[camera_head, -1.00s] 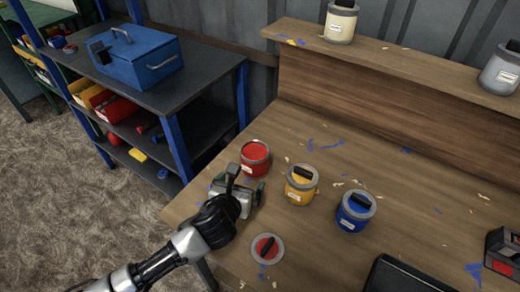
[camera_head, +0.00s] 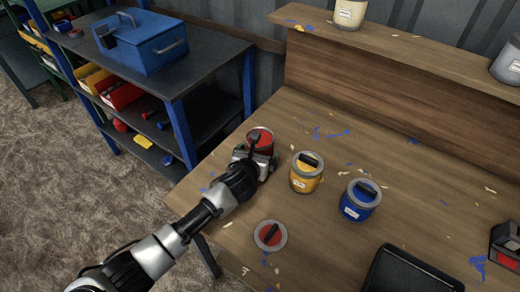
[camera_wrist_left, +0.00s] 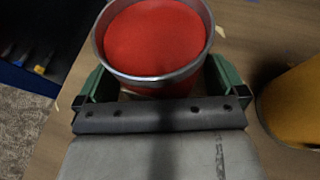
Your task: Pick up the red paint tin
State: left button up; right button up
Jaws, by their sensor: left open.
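The red paint tin (camera_head: 261,138) stands upright on the wooden bench, without its lid, with red paint showing inside. My left gripper (camera_head: 257,160) is at the near side of the tin, its jaws open. In the left wrist view the red tin (camera_wrist_left: 153,40) sits between the two green fingers (camera_wrist_left: 158,82), one on each side. Whether the fingers touch the tin is hard to tell. A round lid with a red middle and dark handle (camera_head: 270,236) lies on the bench nearer to me. My right gripper is not in view.
A yellow tin (camera_head: 305,180) stands just right of the red one, with a blue tin (camera_head: 358,207) beyond it. A black tray (camera_head: 405,275) lies at the front. A raised shelf (camera_head: 390,45) runs along the back, holding more tins.

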pick_arm(q)
jog(key=shift+w, duration=0.15)
jog(key=c, duration=1.1)
jog(key=shift+c, duration=0.2)
jog(key=shift+r, duration=0.15)
